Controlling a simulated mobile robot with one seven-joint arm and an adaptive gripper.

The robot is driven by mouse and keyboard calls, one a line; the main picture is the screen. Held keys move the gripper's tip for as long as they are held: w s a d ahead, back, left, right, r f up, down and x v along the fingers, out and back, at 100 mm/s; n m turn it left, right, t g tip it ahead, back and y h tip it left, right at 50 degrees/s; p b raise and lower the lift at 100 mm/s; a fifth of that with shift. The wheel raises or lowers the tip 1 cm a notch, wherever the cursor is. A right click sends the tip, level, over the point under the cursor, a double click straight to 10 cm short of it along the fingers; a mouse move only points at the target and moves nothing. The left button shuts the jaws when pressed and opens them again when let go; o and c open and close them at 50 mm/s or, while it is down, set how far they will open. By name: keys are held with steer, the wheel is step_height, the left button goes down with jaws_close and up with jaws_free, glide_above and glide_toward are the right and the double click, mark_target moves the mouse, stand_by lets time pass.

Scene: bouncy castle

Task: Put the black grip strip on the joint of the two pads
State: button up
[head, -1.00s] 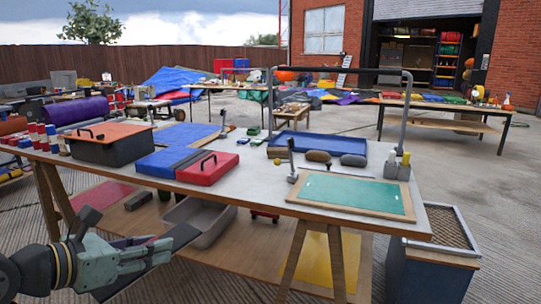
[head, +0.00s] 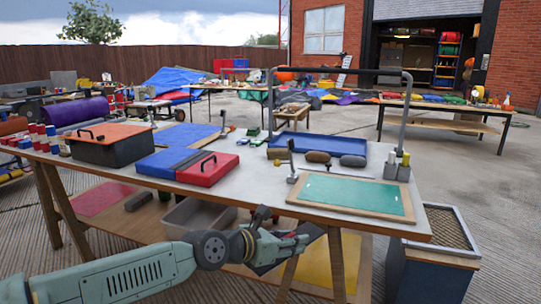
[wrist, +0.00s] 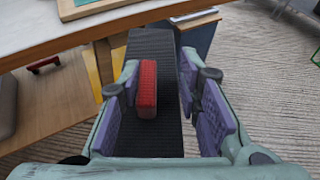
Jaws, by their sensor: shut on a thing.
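My gripper (head: 285,242) is in front of the table's near edge, below the top. In the wrist view its fingers (wrist: 158,92) are shut around a red block (wrist: 147,88) on the long black grip strip (wrist: 152,50). The strip reaches out past the fingers, and its dark end also shows in the head view (head: 312,233). Another blue pad (head: 187,136) lies behind.
A metal frame (head: 408,110) rises at the back. A grey bin (head: 195,217) stands on the lower shelf.

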steer(key=s+a+f+n+t+y, duration=0.2)
steer(key=f+n+y, duration=0.1)
steer(key=f, duration=1.3)
steer(key=s+a+f+n+t+y, duration=0.1)
steer(key=a+f+n+t+y, duration=0.1)
steer(key=f, duration=1.5)
steer(key=shift+s+a+n+y, duration=0.4)
steer(key=shift+n+y, duration=0.1)
steer(key=shift+n, duration=0.1)
